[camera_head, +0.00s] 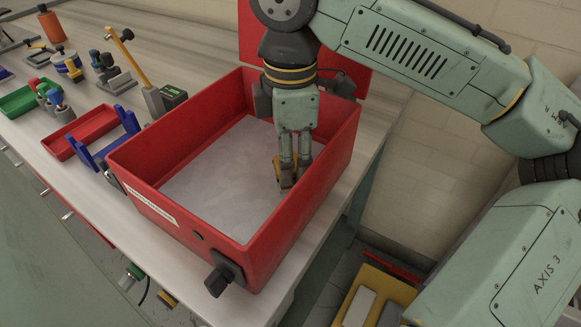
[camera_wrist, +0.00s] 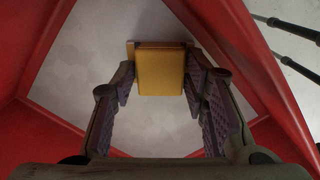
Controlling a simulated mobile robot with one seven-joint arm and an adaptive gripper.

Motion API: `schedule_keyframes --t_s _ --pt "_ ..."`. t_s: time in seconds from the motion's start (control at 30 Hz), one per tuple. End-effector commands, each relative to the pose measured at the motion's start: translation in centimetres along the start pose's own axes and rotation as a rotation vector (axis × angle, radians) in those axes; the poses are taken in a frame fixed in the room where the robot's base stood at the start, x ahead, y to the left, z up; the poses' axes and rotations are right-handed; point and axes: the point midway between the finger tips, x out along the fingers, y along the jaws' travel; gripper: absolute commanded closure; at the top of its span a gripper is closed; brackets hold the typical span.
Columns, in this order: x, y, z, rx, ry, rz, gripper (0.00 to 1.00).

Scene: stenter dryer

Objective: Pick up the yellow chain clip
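The yellow chain clip (camera_wrist: 161,72) is a small yellow block with brownish edges. It is inside the red box (camera_head: 210,221), near the right wall. My gripper (camera_head: 295,168) reaches down into the box, with its fingertips at the clip (camera_head: 286,174). In the wrist view, the two fingers (camera_wrist: 161,82) with purple pads stand on either side of the clip, very close to its sides. I cannot tell whether the pads press on it. The clip's underside is hidden.
The box has high red walls, a raised lid behind and a pale, otherwise bare floor. To its left on the bench are a blue stand (camera_head: 104,142), a red tray (camera_head: 80,134), a green tray (camera_head: 22,102) and a yellow-handled tool (camera_head: 131,62). The bench ends close to the box's right.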

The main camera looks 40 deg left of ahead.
Motion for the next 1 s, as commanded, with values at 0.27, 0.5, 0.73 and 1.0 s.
schedule_keyframes --t_s 0.27,0.5,0.73,1.0 --pt "0.0 0.0 0.0 0.000 0.000 0.000 0.80" --pt "0.0 0.0 0.0 0.000 0.000 0.000 0.96" --pt "-0.1 0.0 0.0 0.000 0.000 0.001 1.00" --pt "-1.3 0.0 0.0 0.000 0.000 0.001 1.00"
